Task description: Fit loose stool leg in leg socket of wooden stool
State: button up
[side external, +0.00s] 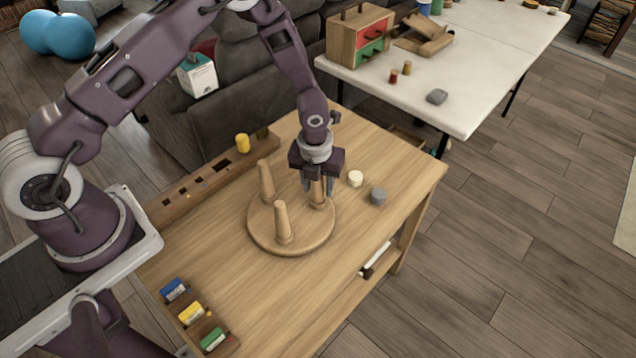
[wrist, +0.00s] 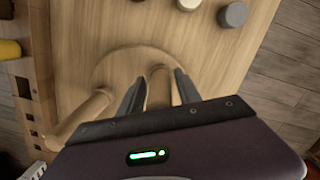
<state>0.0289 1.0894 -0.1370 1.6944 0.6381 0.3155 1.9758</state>
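The wooden stool (side external: 258,226) lies upside down on the table, its round seat flat on the top. Two legs stand up from it, a back-left leg (side external: 266,180) and a front leg (side external: 283,222). A third leg (side external: 317,193) is upright at the right side of the seat, between the fingers of my gripper (side external: 318,187). In the wrist view this leg (wrist: 158,88) shows between my two fingers (wrist: 159,84). I cannot tell whether the fingers press on it. Its lower end and the leg socket are not clear, so I cannot tell how it is seated.
A white disc (side external: 355,178) and a grey disc (side external: 378,196) lie right of the stool. A slotted wooden rail (side external: 205,182) with a yellow cylinder (side external: 242,143) runs along the back-left edge. Colored blocks (side external: 191,313) sit at front left. The front-right tabletop is clear.

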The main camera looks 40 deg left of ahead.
jog(key=shift+o, duration=0.6)
jog(key=shift+r, duration=0.1)
jog(key=r, duration=0.7)
jog(key=shift+s+d, duration=0.15)
jog(key=shift+s, duration=0.2)
jog(key=s+a+r+n+t+y, duration=0.1)
jog(key=s+a+r+n, duration=0.15)
jog(key=r+n, duration=0.55)
jog(key=s+a+r+n+t, duration=0.1)
jog(key=s+r+n, duration=0.3)
jog(key=r, duration=0.7)
jog(key=s+r+n+t, duration=0.1)
jog(key=s+r+n, duration=0.4)
jog(key=s+n, duration=0.4)
jog(key=s+r+n+t+h, duration=0.1)
jog(key=s+r+n, duration=0.4)
jog(key=s+n, duration=0.4)
jog(key=shift+s+d+n+h, duration=0.3)
jog(key=shift+s+d, duration=0.05)
jog(key=shift+s, duration=0.5)
